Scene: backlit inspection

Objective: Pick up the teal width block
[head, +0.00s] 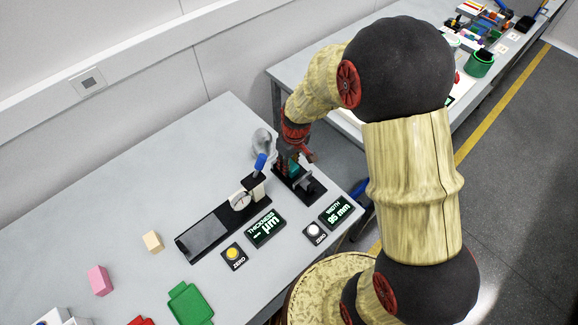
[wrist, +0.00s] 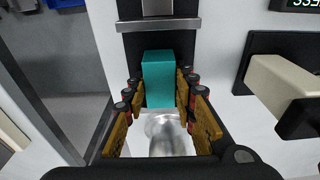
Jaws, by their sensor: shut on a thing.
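The teal width block (wrist: 158,75) stands upright between the two fingers of my gripper (wrist: 157,92) in the wrist view, and the gripper is shut on it. Behind it in that view is the black width gauge with a metal bar (wrist: 145,24). In the head view my gripper (head: 294,160) is at the black width gauge (head: 312,189) on the table's right side; only a small teal patch of the block (head: 293,169) shows between the fingers. I cannot tell whether the block's bottom touches the gauge.
The width display (head: 335,212) and thickness display (head: 264,229) are lit. The thickness gauge (head: 207,234) with a dial stands left of my gripper. A pink block (head: 100,280), a beige block (head: 153,241) and a green tray (head: 190,303) lie farther left. The table's back middle is clear.

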